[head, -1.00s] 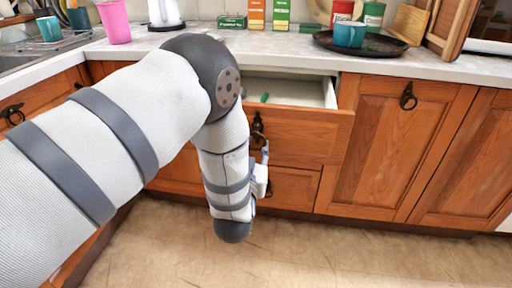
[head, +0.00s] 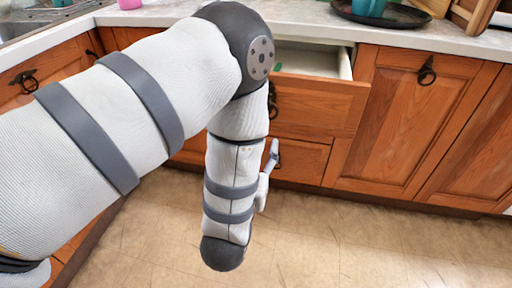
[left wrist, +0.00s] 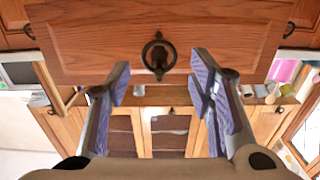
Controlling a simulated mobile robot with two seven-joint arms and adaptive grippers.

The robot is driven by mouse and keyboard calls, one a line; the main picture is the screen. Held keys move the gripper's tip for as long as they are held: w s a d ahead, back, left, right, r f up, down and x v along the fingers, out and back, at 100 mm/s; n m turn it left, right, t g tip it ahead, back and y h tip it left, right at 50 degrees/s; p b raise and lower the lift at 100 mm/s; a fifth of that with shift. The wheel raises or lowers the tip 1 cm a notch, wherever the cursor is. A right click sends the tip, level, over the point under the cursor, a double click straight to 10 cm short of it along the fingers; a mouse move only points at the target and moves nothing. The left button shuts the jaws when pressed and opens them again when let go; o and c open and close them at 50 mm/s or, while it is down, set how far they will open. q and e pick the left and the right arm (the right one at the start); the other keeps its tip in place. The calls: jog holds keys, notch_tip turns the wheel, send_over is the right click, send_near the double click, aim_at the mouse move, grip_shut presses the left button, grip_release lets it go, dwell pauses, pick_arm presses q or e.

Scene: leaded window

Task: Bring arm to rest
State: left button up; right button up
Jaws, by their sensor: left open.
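My left arm reaches in from the left of the head view, its forearm hanging down in front of the cabinets. My left gripper (head: 268,178) shows only in part there, mostly hidden behind the forearm. In the left wrist view, the left gripper (left wrist: 162,88) has its two fingers spread wide with nothing between them. A wooden drawer front with a dark ring pull (left wrist: 158,55) is beyond the fingertips, apart from them. My right gripper is in neither view.
An upper drawer (head: 315,106) stands pulled open, with a green thing inside. The counter (head: 300,22) holds a dark tray (head: 400,18) with a teal cup and a pink cup (head: 130,4). The floor (head: 370,245) right of the forearm is clear.

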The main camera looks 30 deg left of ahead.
pick_arm(q)
jog(key=shift+s+d, duration=0.15)
jog(key=shift+s, duration=0.4)
jog(key=s+a+f+m+g+h+p, duration=0.1)
jog(key=s+f+g+h+p, duration=0.25)
jog(key=s+f+g, duration=0.75)
jog(key=s+f+m+g+h+p, duration=0.1)
jog(key=s+g, duration=0.8)
jog(key=s, duration=2)
notch_tip(320, 180, down, 3)
jog(key=shift+d+m+p, duration=0.2)
jog(key=shift+m+p, duration=0.2)
jog(key=shift+p, duration=0.8)
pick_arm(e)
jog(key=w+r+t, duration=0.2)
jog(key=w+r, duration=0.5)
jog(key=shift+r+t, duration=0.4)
